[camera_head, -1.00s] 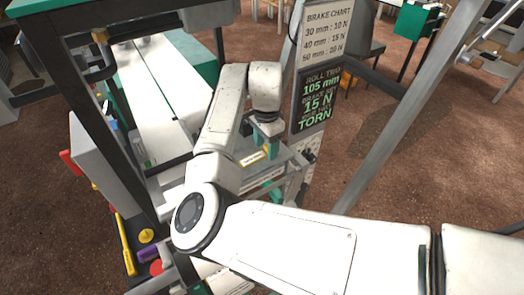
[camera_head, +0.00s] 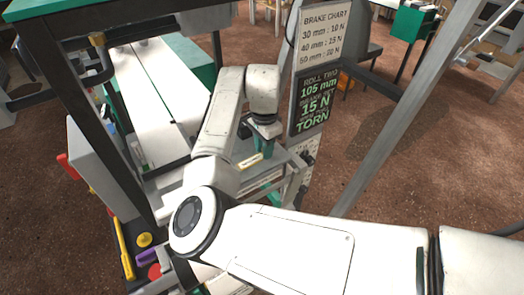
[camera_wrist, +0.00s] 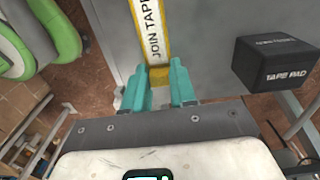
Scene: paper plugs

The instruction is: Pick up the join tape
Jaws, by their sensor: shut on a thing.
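The join tape (camera_wrist: 151,35) is a white strip with a yellow border and the words JOIN TAPE. In the wrist view its near yellow end sits between the teal fingers of my gripper (camera_wrist: 160,88), which is shut on it. The strip stretches away from the fingers over a grey surface. In the head view the tape (camera_head: 250,160) is a small pale strip beside the teal fingers of my gripper (camera_head: 264,146), low over a grey machine ledge. Whether the tape touches the ledge cannot be told.
A black block marked TAPE PAD (camera_wrist: 280,64) stands right of the fingers. Green curved parts (camera_wrist: 45,30) lie at the left. A post with a brake chart and a TORN display (camera_head: 317,103) rises behind my gripper. A grey cabinet (camera_head: 100,170) and frame bars stand to the left.

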